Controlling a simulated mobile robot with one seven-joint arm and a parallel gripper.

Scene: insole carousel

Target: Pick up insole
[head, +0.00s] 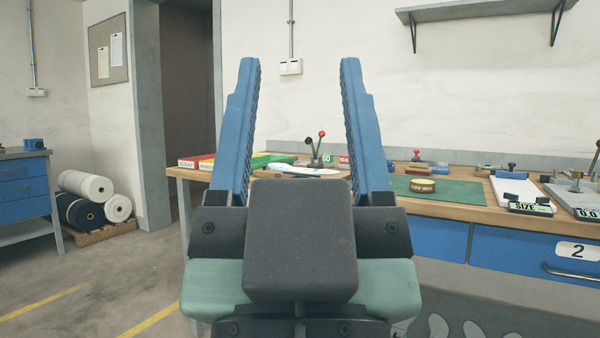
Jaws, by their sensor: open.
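My gripper (300,62) fills the middle of the head view, its two blue fingers pointing up and wide apart. It is open, with nothing between the fingers nearby. At the bottom right edge, a dark grey surface (455,312) carries several pale rounded shapes (438,327). They may be insoles, but they are cut off by the frame and I cannot tell. A flat whitish piece (310,171) lies on the bench behind the gripper; I cannot tell what it is. The gripper is apart from all of these.
A wooden workbench (460,213) with blue drawers runs along the wall. Rolls (88,186) lie on a pallet at left. Floor at left is clear.

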